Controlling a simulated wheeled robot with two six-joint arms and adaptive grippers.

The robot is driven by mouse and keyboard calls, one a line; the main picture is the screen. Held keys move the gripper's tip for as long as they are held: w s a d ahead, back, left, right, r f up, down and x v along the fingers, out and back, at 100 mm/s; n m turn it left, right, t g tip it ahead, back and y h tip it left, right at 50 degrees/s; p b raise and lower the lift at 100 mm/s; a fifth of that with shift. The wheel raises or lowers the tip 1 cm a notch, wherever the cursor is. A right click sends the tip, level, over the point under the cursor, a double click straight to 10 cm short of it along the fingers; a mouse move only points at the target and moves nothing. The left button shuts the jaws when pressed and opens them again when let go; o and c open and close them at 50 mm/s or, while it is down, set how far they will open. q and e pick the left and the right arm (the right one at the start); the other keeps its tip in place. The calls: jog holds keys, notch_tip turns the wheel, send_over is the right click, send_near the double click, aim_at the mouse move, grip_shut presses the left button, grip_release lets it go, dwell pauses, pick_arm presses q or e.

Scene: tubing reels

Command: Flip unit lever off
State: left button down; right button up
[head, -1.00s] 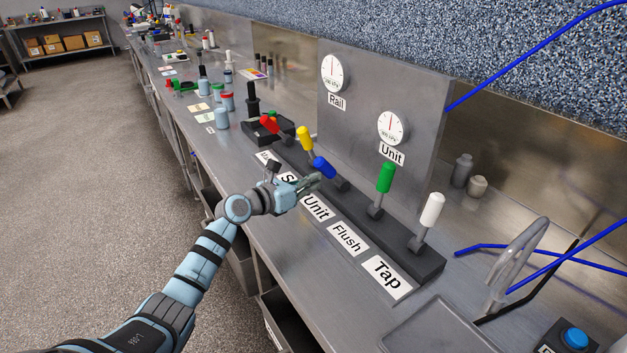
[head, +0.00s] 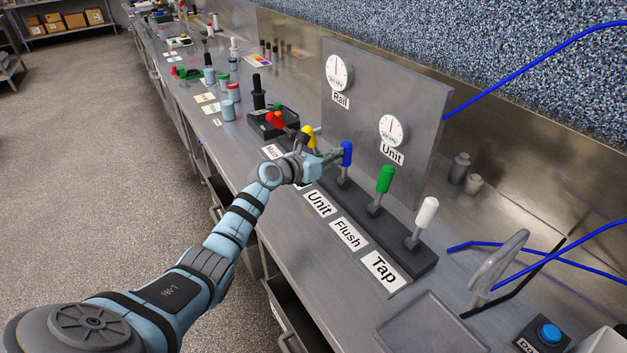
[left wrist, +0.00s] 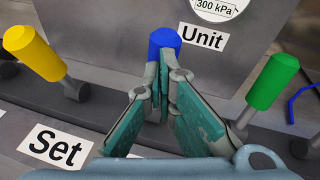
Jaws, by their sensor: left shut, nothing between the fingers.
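The unit lever has a blue grip (head: 347,152) and stands about upright behind the "Unit" label (head: 318,204). Its blue grip also shows in the left wrist view (left wrist: 165,42), top centre. My left gripper (head: 340,155) is shut and empty, its fingertips at the front of the blue lever, touching or nearly touching it. My right gripper is not in view.
The yellow lever (left wrist: 33,52) and green lever (left wrist: 272,82) flank the blue one. A white lever (head: 426,212) and a red lever (head: 275,119) stand on the same base. A panel with a Unit gauge (head: 391,130) rises behind.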

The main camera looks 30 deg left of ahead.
pick_arm(q)
jog(key=shift+w+d+r, duration=0.15)
jog(key=shift+w+d, duration=0.05)
jog(key=shift+w, duration=0.25)
jog(key=shift+w+d+r, duration=0.15)
jog(key=shift+w+d, duration=0.05)
jog(key=shift+w, duration=0.2)
jog(key=v, duration=1.1)
jog(key=shift+s, duration=0.4)
jog(key=shift+a+r, duration=0.1)
